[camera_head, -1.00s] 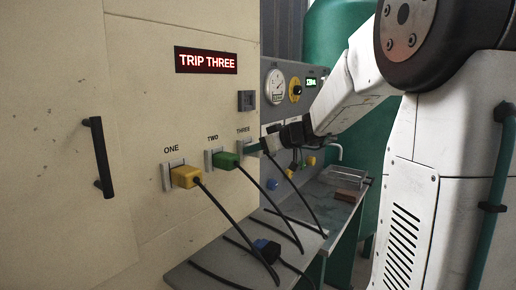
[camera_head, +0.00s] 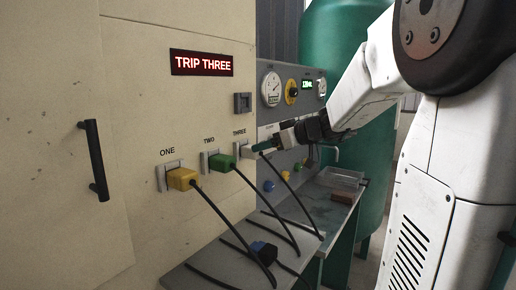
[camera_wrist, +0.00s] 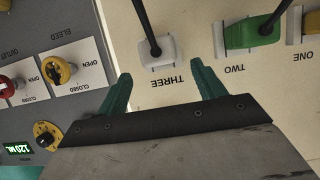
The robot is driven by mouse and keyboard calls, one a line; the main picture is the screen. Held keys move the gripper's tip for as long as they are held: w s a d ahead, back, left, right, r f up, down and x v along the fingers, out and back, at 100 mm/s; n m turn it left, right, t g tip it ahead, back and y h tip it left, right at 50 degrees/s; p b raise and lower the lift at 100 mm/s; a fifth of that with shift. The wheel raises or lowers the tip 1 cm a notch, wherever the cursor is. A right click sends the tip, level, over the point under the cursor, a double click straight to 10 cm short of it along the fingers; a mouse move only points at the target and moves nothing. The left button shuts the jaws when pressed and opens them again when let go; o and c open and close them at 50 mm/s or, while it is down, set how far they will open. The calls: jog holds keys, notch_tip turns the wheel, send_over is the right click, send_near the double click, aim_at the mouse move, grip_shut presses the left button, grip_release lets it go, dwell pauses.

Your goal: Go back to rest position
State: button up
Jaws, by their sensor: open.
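My gripper (camera_head: 268,145) is open, with green fingers, just in front of the panel by the THREE socket. The wrist view shows its two fingertips (camera_wrist: 161,74) apart with nothing between them. A white plug (camera_wrist: 161,52) with a black cable sits in the THREE socket, beyond the fingertips; in the head view it is partly hidden by the gripper. The green plug (camera_head: 221,163) is in socket TWO and the yellow plug (camera_head: 181,178) in socket ONE. A red display (camera_head: 201,63) reads TRIP THREE.
A grey shelf (camera_head: 205,278) under the sockets carries black cables and a blue plug (camera_head: 263,251). A gauge panel (camera_wrist: 60,70) with red and yellow knobs adjoins the sockets. A clear tray (camera_head: 340,178) lies on the bench. A green tank (camera_head: 330,50) stands behind. A black handle (camera_head: 95,160) juts out at left.

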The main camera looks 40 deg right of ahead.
jog(key=shift+v, duration=0.75)
